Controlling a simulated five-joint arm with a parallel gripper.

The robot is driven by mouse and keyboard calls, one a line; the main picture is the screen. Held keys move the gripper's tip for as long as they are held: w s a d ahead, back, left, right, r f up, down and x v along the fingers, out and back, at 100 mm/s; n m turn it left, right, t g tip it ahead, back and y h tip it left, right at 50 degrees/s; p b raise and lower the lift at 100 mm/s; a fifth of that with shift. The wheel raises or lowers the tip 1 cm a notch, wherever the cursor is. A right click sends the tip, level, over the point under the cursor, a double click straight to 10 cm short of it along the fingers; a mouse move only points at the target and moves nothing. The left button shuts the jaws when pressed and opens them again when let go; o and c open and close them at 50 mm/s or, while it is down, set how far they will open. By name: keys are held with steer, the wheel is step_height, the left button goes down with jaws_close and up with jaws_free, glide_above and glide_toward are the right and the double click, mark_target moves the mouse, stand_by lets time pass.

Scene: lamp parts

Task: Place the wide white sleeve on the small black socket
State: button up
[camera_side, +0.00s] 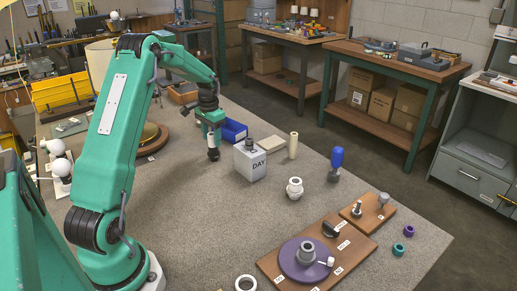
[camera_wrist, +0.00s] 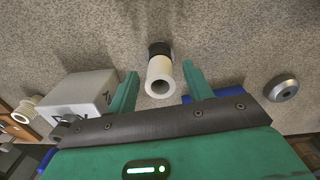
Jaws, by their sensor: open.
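The wide white sleeve (camera_wrist: 161,76) is a short hollow tube with its open end towards the wrist camera. The small black socket (camera_wrist: 158,48) shows at its far end; the sleeve appears to sit on it, in line with it. How deep it sits is hidden. My gripper (camera_wrist: 159,72) is open, with one finger on each side of the sleeve and a gap visible at both sides. In the side view my gripper (camera_side: 211,137) is above the sleeve and socket (camera_side: 213,154), which stand upright on the grey mat, small and partly covered.
A blue bin (camera_side: 234,132) is behind.

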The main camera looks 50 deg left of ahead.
mark_target(212, 135)
step_height(212, 135, up, 12)
stand_by(0.6)
steer(key=shift+d, duration=0.1)
stand_by(0.4)
steer(key=s+d+r+m+t+y, duration=0.1)
steer(key=s+d+r, duration=0.25)
steer(key=d, duration=0.65)
steer(key=s+d+r+t, duration=0.2)
steer(key=d+r, duration=0.3)
steer(key=d, duration=0.5)
steer(key=s+d+f+t+h, duration=0.1)
steer(key=s+d+f+t, duration=0.1)
steer(key=s+d, duration=1)
steer(key=shift+s+d+f+m+t, duration=0.35)
steer(key=shift+s+f, duration=0.25)
steer(key=shift+s, duration=0.4)
